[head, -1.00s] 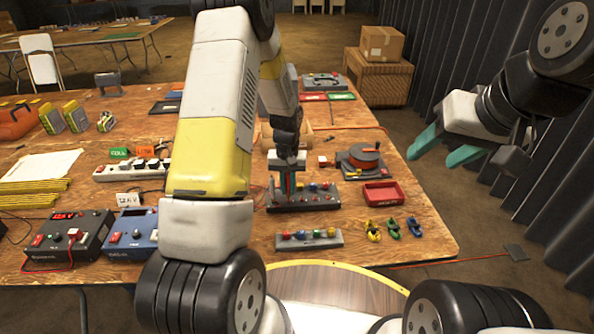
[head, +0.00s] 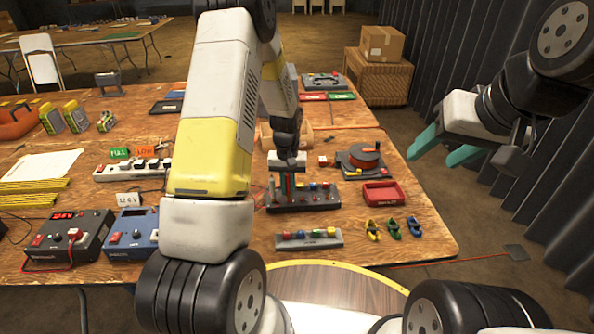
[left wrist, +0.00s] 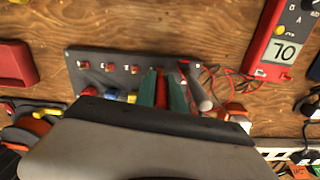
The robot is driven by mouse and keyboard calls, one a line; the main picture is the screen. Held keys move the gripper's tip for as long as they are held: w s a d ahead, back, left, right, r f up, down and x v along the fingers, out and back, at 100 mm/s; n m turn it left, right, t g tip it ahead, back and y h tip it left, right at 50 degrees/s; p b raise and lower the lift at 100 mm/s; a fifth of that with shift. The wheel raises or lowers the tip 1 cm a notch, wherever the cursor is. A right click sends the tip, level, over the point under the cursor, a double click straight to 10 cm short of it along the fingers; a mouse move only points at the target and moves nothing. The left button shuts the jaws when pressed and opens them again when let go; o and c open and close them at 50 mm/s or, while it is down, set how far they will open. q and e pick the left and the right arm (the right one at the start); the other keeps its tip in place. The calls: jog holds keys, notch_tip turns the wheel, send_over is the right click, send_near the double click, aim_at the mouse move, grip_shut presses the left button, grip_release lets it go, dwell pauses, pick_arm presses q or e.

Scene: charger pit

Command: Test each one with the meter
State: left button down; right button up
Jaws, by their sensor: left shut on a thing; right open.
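My left gripper (head: 289,188) points down at the dark grey rack (head: 325,207) near the table's front right. It is shut on a narrow red piece (left wrist: 162,88), seen between the teal fingers in the left wrist view. The piece's lower end is at the rack; I cannot tell whether it is seated. The rack carries several small coloured parts. My arm hides that area in the head view. My right gripper (head: 446,151) is open and empty, off the table's right side.
A grey strip with coloured tops (head: 309,239) lies in front of the rack. A red tray (head: 382,193), three small coloured clips (head: 393,228) and an orange reel (head: 362,158) lie right. Two supply boxes (head: 68,238) and a power strip (head: 133,169) are left.

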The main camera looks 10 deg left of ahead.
aim_at(288, 174)
pick_arm(q)
jog(key=shift+f, duration=0.7)
dwell(0.8)
jog(key=c, duration=1.3)
grip_release()
jog(key=shift+o, duration=1.4)
jog(key=shift+r, duration=0.1)
jog(key=shift+r, duration=3.7)
